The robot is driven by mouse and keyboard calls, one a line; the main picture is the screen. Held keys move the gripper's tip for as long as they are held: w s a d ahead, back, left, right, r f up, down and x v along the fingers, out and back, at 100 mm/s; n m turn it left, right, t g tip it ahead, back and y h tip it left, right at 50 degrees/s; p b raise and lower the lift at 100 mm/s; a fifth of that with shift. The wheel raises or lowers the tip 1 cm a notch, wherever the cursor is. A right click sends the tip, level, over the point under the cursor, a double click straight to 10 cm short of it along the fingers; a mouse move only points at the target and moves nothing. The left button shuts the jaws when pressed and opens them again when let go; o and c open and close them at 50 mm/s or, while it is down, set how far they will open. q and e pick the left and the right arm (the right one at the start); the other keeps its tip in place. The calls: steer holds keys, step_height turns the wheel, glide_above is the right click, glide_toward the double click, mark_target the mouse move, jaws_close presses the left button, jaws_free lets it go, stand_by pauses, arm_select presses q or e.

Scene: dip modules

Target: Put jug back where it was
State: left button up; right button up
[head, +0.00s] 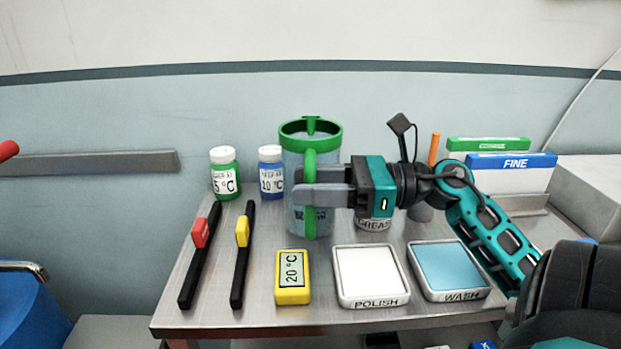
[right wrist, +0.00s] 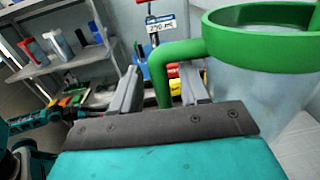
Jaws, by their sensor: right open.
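The jug (head: 329,165) is clear with a green rim and green handle. It appears to stand upright at the back of the metal table, left of centre. My right gripper (head: 300,188) reaches in from the right, level with the handle. In the right wrist view, its two fingers (right wrist: 160,88) are open on either side of the green handle (right wrist: 168,62), with gaps showing. The jug's body (right wrist: 250,95) is to the right there. The fingers hide part of the jug in the head view.
Green (head: 225,176) and blue (head: 271,173) bottles stand left of the jug. In front are two black bars with sliders, a yellow timer-like block (head: 293,277), a POLISH tray (head: 371,303) and a WASH tray (head: 450,294). A grease tin (head: 374,224) is partly hidden beneath my gripper.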

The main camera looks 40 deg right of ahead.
steer(key=shift+w+a, duration=0.2)
steer(key=shift+a, duration=0.05)
steer(key=shift+c, duration=0.2)
jaws_close()
